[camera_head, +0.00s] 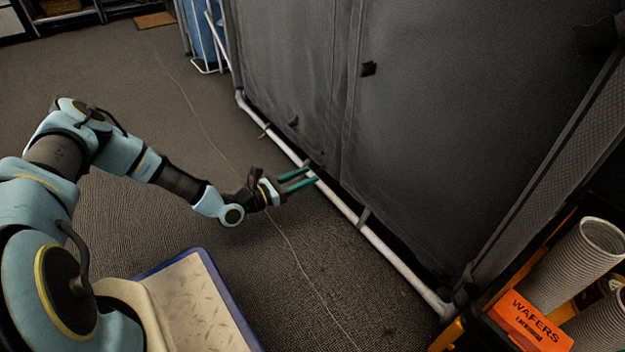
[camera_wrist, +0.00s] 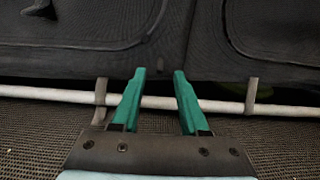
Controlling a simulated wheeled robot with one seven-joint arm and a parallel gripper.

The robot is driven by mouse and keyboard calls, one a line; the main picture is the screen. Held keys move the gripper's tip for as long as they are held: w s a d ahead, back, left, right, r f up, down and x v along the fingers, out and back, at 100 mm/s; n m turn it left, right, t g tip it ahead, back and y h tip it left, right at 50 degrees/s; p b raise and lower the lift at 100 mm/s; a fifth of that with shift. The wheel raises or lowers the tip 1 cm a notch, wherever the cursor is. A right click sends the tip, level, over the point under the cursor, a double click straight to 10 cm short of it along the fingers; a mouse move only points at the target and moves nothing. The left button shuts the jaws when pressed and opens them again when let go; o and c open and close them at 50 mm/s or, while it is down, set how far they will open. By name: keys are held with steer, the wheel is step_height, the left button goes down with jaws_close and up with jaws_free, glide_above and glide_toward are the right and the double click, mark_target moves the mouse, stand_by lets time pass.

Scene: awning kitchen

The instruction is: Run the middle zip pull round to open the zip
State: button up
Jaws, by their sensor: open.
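A dark grey fabric wall (camera_head: 440,110) carries curved zip seams, which also show in the wrist view (camera_wrist: 225,25). A dark tab (camera_head: 368,69) sits high on the wall, and a smaller one (camera_head: 293,121) sits low on the left panel. In the wrist view, a tiny dark tab (camera_wrist: 160,64) is at the panel's lower edge, just beyond and between my fingertips. I cannot tell for sure which tab is the middle zip pull. My gripper (camera_head: 313,174) is open and empty, its green fingers (camera_wrist: 160,73) reaching over the white pole at the wall's foot.
The white pole (camera_head: 395,258) runs along the wall's foot, with grey straps (camera_wrist: 251,95) around it. An orange wafers box (camera_head: 531,318) and stacked cups (camera_head: 580,255) stand on a shelf at lower right. The carpet (camera_head: 130,85) left of the wall is mostly clear.

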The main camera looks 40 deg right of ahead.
mark_target(320, 169)
steer(key=shift+d+b, duration=0.45)
steer(key=shift+d, duration=0.9)
steer(key=shift+c, duration=0.3)
steer(key=shift+s, duration=0.1)
jaws_close()
